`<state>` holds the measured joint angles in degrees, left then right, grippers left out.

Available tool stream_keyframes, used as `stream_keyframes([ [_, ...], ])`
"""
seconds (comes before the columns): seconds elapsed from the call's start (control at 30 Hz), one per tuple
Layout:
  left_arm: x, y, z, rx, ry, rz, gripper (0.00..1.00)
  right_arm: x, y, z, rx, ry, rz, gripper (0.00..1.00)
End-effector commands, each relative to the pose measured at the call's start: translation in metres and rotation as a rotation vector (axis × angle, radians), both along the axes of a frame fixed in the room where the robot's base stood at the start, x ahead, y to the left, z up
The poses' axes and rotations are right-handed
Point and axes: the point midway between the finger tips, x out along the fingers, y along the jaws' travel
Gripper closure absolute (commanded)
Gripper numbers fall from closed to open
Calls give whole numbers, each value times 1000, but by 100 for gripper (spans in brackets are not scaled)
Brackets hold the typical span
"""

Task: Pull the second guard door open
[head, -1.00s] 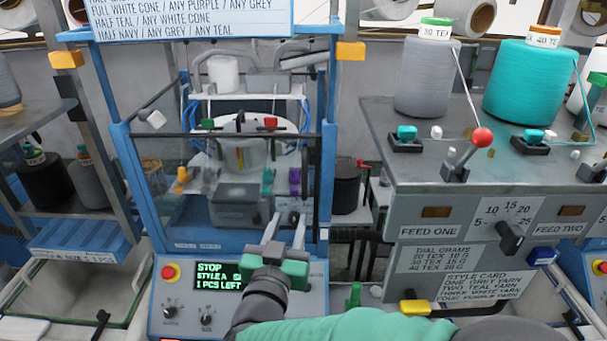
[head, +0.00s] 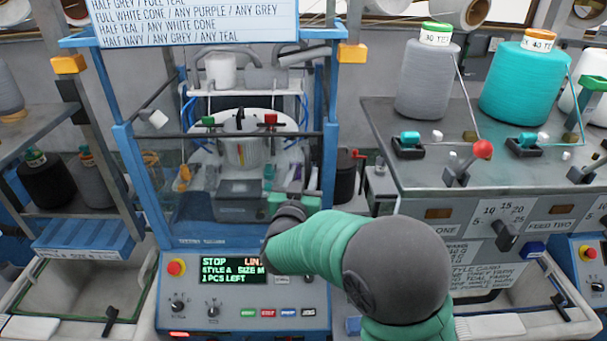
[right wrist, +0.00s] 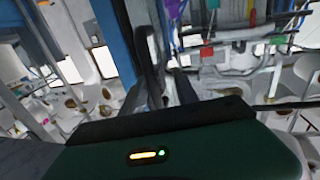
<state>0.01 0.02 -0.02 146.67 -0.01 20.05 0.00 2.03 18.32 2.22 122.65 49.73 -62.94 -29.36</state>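The knitting machine in the middle of the head view has a clear guard door (head: 205,212) in a blue frame (head: 128,175). The door looks closed across the front, with the needle parts behind it. My right gripper (head: 290,200) is at the door's lower right, mostly hidden by my own forearm and wrist. In the right wrist view its dark fingers (right wrist: 170,90) point at the machine, beside a blue post (right wrist: 113,35) and a dark curved bar. I cannot tell whether they hold anything. My left gripper is not in view.
Below the door, the control panel (head: 232,272) reads STOP, STYLE A SIZE M, 1 PCS LEFT. A grey feed bench (head: 400,180) with grey (head: 427,80) and teal (head: 525,85) cones stands close on the right. An open bin (head: 70,285) lies at left.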

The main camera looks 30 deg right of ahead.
Motion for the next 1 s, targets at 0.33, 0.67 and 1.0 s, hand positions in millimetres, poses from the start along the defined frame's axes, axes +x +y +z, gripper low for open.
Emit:
stream_keyframes([
  [0.33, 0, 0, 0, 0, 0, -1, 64, 1, -3, -1, 2, 1, 0, 100],
  [0.67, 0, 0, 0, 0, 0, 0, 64, 0, -2, -1, 0, 1, -3, 100],
  [1.0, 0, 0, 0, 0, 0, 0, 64, 0, -1, -1, 1, 2, -1, 100],
])
